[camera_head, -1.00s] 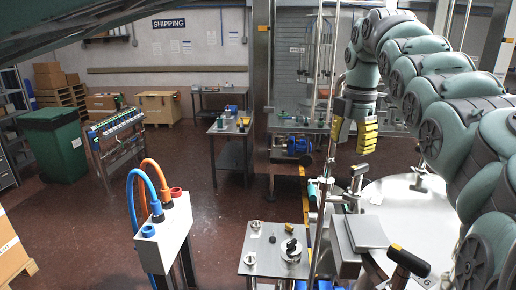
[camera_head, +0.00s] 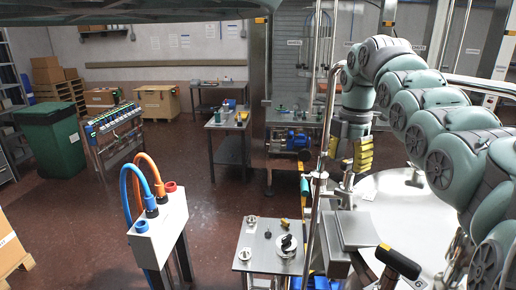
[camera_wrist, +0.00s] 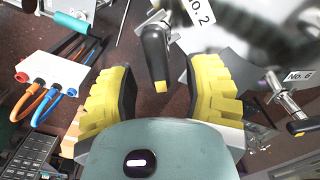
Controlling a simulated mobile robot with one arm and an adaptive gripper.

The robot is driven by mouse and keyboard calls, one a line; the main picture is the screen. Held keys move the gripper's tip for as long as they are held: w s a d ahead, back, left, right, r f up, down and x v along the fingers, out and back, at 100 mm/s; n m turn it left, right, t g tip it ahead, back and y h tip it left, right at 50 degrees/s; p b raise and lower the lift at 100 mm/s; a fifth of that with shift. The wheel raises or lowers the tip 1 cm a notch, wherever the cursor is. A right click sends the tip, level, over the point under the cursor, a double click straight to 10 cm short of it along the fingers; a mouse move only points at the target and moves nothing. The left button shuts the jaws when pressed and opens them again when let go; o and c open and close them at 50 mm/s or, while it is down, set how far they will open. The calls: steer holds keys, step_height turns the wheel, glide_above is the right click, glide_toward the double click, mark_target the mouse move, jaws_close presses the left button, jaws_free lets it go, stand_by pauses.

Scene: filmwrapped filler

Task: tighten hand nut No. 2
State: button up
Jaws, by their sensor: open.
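In the wrist view a label reading No. 2 (camera_wrist: 199,12) sits at the top. Just left of it is a hand nut with a black handle and a yellow tip (camera_wrist: 157,62), pointing down into the picture. My gripper (camera_wrist: 162,88) has yellow padded fingers set wide apart. The handle's tip shows between the two fingers, and no finger appears to touch it. In the head view my gripper (camera_head: 349,160) hangs beside the round steel vessel lid (camera_head: 393,197). Hand nut No. 2 is hard to make out there.
Another black handle (camera_wrist: 303,126) near a No. 6 label lies right in the wrist view. Upright steel pipes (camera_head: 316,200) stand left of the lid. A white box with hoses (camera_head: 160,230) and a small metal table (camera_head: 262,245) stand at front left.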

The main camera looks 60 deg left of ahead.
steer(key=shift+o, duration=0.3)
steer(key=shift+f, duration=0.25)
jaws_close()
